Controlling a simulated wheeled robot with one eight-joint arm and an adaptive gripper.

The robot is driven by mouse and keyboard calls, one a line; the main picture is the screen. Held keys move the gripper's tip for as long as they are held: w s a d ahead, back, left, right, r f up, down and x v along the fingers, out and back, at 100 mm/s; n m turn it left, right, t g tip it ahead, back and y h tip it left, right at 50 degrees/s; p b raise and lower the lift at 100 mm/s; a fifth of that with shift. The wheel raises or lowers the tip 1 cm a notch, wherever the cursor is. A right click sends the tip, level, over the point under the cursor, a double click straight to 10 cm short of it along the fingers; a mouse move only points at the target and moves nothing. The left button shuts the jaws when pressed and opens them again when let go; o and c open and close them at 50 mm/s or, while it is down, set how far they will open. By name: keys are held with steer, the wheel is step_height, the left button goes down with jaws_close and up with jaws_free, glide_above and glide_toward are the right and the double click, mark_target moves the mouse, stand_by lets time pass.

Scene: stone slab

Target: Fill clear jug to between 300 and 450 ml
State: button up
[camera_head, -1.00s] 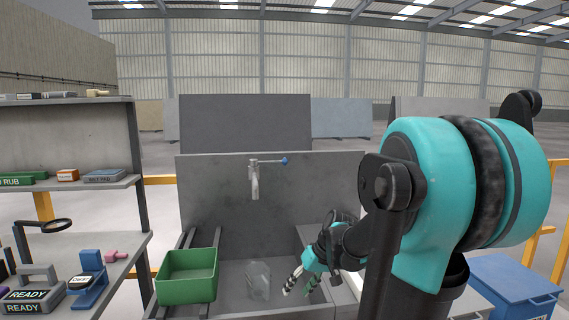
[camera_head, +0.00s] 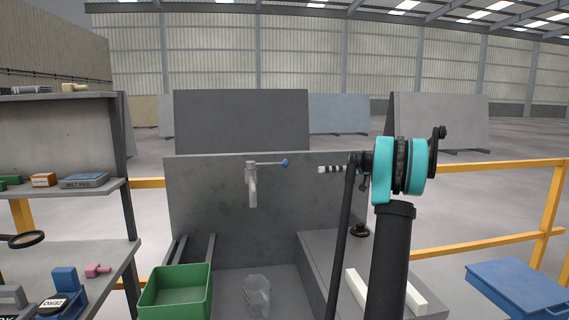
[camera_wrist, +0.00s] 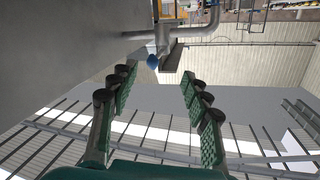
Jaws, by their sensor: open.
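The clear jug (camera_head: 257,296) stands upright on the sink floor below the tap, and I cannot see any water in it. The tap (camera_head: 252,186) is on the grey back wall, with a lever (camera_head: 268,163) ending in a blue knob (camera_head: 285,163) that points right. My gripper (camera_head: 322,169) is raised to the right of the blue knob, pointing left and apart from it. In the wrist view my gripper's fingers (camera_wrist: 158,92) are spread and empty, with the blue knob (camera_wrist: 152,62) beyond them, between the fingers in the picture.
A green bin (camera_head: 176,298) sits at the left of the sink. A grey ledge (camera_head: 318,252) is on the right. A shelf unit (camera_head: 100,262) with small items stands at the left. A blue box (camera_head: 520,287) and yellow rails (camera_head: 490,241) are at the right.

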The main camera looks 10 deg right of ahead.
mark_target(286, 162)
steer(key=shift+n+y, duration=0.4)
steer(key=shift+n, duration=0.3)
steer(key=x, duration=0.5)
steer(key=w+r+x, duration=0.1)
steer(key=x, duration=0.9)
steer(key=shift+w+d+r, duration=0.2)
steer(key=shift+w+r, duration=0.2)
jaws_close()
